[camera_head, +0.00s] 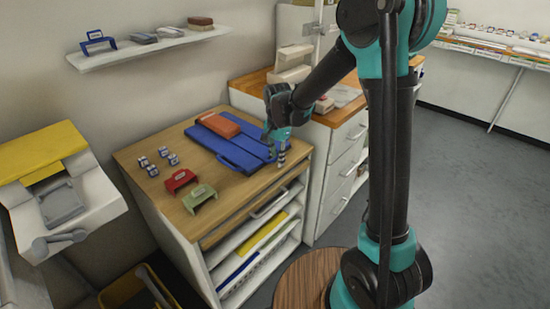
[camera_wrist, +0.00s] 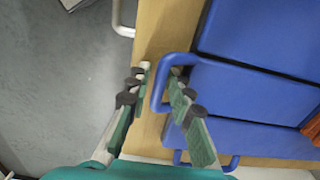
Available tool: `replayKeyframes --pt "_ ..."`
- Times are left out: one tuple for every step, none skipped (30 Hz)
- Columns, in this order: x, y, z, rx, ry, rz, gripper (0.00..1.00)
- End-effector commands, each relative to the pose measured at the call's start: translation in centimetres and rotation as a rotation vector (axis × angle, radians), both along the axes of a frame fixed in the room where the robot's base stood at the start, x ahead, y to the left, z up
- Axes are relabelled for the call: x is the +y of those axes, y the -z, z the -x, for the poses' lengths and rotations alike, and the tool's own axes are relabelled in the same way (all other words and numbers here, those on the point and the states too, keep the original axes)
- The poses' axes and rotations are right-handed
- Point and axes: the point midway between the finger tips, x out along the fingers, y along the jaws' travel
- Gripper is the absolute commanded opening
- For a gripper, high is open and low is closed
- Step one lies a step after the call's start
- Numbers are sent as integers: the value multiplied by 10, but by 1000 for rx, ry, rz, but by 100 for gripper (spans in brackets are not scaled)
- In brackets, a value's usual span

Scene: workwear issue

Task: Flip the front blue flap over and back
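A blue folded piece with several flat panels (camera_head: 240,142) lies on the wooden cabinet top. In the wrist view, a blue panel (camera_wrist: 250,92) has a loop handle (camera_wrist: 157,92) at its edge. My gripper (camera_head: 278,158) is down at the right end of the blue piece. In the wrist view, my gripper (camera_wrist: 160,72) is open, with a finger on each side of the handle's outer bar. The right finger reaches over the loop opening. I cannot tell whether either finger touches the bar. A second blue handle (camera_wrist: 205,162) shows lower down.
An orange-brown block (camera_head: 217,124) lies on the blue piece. A red bracket (camera_head: 180,180), a green bracket (camera_head: 200,197) and several small white-and-blue blocks (camera_head: 152,171) stand to its left. A metal drawer handle (camera_wrist: 122,18) juts out beyond the wooden edge.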

Motion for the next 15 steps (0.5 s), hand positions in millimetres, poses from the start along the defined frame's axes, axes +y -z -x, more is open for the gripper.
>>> replayKeyframes --pt "0 -3 0 0 0 0 22" --pt "0 -6 0 0 0 0 22" --pt "0 -9 0 0 0 0 22" --pt "0 -12 0 0 0 0 22" --pt "0 -15 0 0 0 0 22" --pt "0 -19 0 0 0 0 22" --pt "0 -21 0 0 0 0 22" --pt "0 -24 0 0 0 0 22" --pt "0 -28 0 0 0 0 22" --pt "0 -30 0 0 0 0 22" --pt "0 -33 0 0 0 0 22" --pt "0 -37 0 0 0 0 22" --pt "0 -40 0 0 0 0 22" --pt "0 -42 0 0 0 0 22" --pt "0 -46 0 0 0 0 22"
